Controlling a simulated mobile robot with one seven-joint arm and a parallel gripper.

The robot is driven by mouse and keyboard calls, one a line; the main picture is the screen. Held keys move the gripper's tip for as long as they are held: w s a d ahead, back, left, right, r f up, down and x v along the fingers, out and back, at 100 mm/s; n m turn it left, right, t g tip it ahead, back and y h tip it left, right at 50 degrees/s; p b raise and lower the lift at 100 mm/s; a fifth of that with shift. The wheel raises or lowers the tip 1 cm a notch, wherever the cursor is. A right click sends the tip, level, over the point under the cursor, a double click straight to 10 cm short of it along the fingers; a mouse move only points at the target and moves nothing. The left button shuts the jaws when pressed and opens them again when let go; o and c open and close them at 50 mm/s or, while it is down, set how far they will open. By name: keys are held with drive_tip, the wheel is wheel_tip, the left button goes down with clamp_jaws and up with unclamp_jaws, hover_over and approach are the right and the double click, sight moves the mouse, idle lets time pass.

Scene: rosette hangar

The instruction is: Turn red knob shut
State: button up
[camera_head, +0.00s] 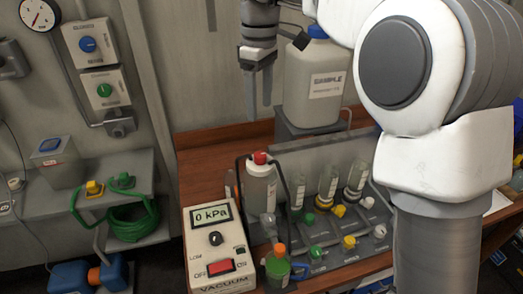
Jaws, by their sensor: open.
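The valve block (353,262) on the bench carries small green, yellow, blue and pale knobs, including a green knob (316,251) and a yellow knob (349,242). My arm hides the area right of the block.
The vacuum box (190,248) reads 0 kPa. A sample jug (312,85) with a blue cap stands at the back. Several clear vials stand behind the valve block. Wall panels with a blue knob (88,44) and a green knob (105,90) are at left. Bare wood (200,165) lies left of the bottle.

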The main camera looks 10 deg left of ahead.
sight(260, 154)
wheel_tip(260, 154, down, 14)
drive_tip(key=shift+r, duration=0.1)
idle(0.4)
clamp_jaws()
